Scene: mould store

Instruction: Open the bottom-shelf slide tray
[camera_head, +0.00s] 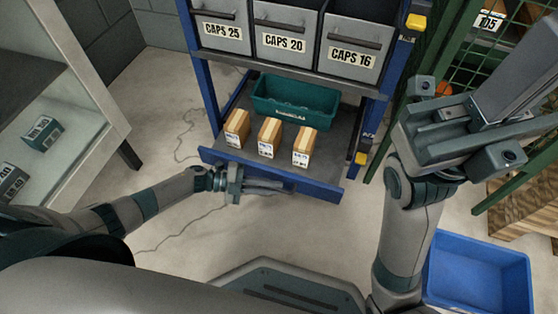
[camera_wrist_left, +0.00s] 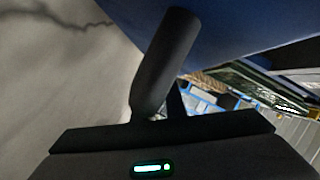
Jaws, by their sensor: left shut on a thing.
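The bottom-shelf slide tray (camera_head: 320,188) has a blue front panel and a grey bed. In the head view it stands out in front of the blue rack frame. Three cartons (camera_head: 268,137) stand in a row on it, with a green bin (camera_head: 294,101) behind them. My left gripper (camera_head: 262,186) is at the tray's front, shut on its handle. The dark bar of the handle (camera_wrist_left: 165,65) shows in the left wrist view, beside the blue panel; the fingers mostly hide the handle in the head view. My right gripper (camera_head: 475,130) is raised at the right, away from the tray; its jaw gap is unclear.
Grey bins marked CAPS (camera_head: 284,40) fill the shelf above. A pale shelf unit (camera_head: 60,110) stands at the left. A blue crate (camera_head: 478,278) lies on the floor at the right, near a green mesh rack (camera_head: 500,75). The floor before the tray is clear.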

